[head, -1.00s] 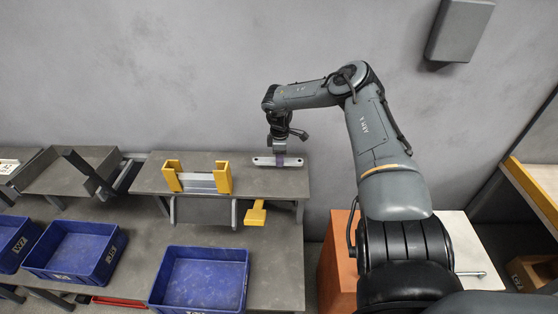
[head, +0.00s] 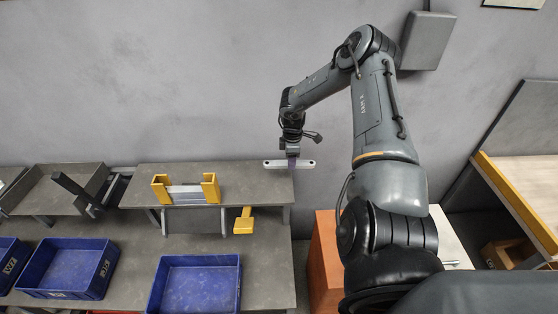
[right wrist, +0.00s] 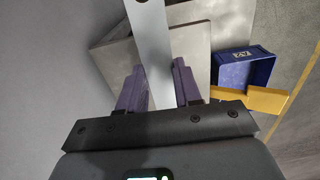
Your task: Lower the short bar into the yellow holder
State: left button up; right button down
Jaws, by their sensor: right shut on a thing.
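The short bar (head: 273,164) is a flat, light grey strip with holes near its ends. My right gripper (head: 292,161) is shut on its middle and holds it level at the shelf's right end. In the right wrist view the bar (right wrist: 150,35) runs between the two purple fingers (right wrist: 160,88). The yellow holder (head: 211,188) stands on the shelf to the left of the bar, clearly apart from it. It has two yellow uprights with a silvery piece between them. My left gripper is not in view.
The grey shelf (head: 250,185) has bare room right of the holder. A yellow bracket (head: 244,220) sticks out below its front edge. Blue bins (head: 196,261) stand lower in front. An orange box (head: 325,255) is at right, and the wall (head: 150,80) is behind.

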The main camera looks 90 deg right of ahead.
jog(key=shift+s+a+r+m, duration=0.15)
jog(key=shift+a+r+m, duration=0.1)
jog(key=shift+a+m, duration=0.05)
jog(key=w+d+r+m+b, duration=0.2)
jog(key=w+d+r+b, duration=0.1)
jog(key=w+r, duration=1.95)
jog(key=w+a+f+n+b, duration=0.1)
jog(key=w+a+f+b, duration=0.15)
jog(key=w+a, duration=0.45)
jog(key=w+a+f+n+b, duration=0.1)
jog(key=w+a+f+n, duration=0.1)
jog(key=w+a+f, duration=0.5)
jog(key=shift+w+a+f+b, duration=0.15)
jog(key=shift+f+b, duration=1)
jog(key=shift+f, duration=1.35)
jog(key=shift+w+f+b, duration=0.25)
jog(key=shift+f+b, duration=0.9)
jog(key=shift+f, duration=1.35)
jog(key=shift+f+b, duration=0.95)
jog(key=shift+f, duration=0.1)
jog(key=shift+f+b, duration=0.4)
jog(key=shift+f, duration=0.1)
